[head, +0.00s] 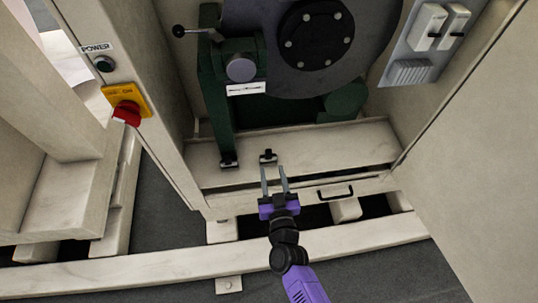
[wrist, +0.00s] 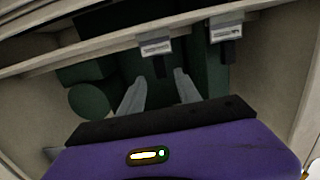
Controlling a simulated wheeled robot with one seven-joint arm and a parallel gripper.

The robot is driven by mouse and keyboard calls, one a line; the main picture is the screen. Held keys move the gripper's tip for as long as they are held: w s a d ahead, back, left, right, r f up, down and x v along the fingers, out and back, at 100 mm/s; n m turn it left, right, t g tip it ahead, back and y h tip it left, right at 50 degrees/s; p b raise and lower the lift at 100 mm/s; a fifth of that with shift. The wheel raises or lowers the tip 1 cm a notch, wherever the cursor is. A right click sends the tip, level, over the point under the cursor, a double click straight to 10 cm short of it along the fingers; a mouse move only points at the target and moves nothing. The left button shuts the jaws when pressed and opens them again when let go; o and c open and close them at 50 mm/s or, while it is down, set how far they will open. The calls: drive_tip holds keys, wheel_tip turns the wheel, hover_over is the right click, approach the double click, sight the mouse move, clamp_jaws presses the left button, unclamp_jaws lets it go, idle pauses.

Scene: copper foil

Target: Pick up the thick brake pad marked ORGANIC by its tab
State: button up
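Two small brake pads with dark tabs lie on the pale ledge of the cabinet in the head view, a left pad (head: 229,164) and a right pad (head: 268,157). Each has a pale marked label in the wrist view, too small to read, so I cannot tell which says ORGANIC. The right pad shows left of centre in the wrist view (wrist: 155,46), the other further right (wrist: 226,32). My gripper (head: 272,168) is open and empty, its fingertips just short of the right pad. In the wrist view its fingers (wrist: 159,77) stand either side of that pad's tab line.
A green machine frame (head: 216,100) with a large dark disc (head: 365,40) stands behind the ledge (head: 340,140). A drawer with a black handle (head: 335,192) is below right. A red switch (head: 127,113) is on the left post. Cabinet walls close both sides.

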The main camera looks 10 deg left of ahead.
sight(269, 156)
drive_tip(key=shift+b+x, duration=1.2)
drive_tip(key=shift+x, duration=2.2)
clamp_jaws()
drive_tip(key=shift+r, duration=0.15)
drive_tip(key=shift+r+p, duration=1.5)
drive_tip(key=shift+p, duration=0.2)
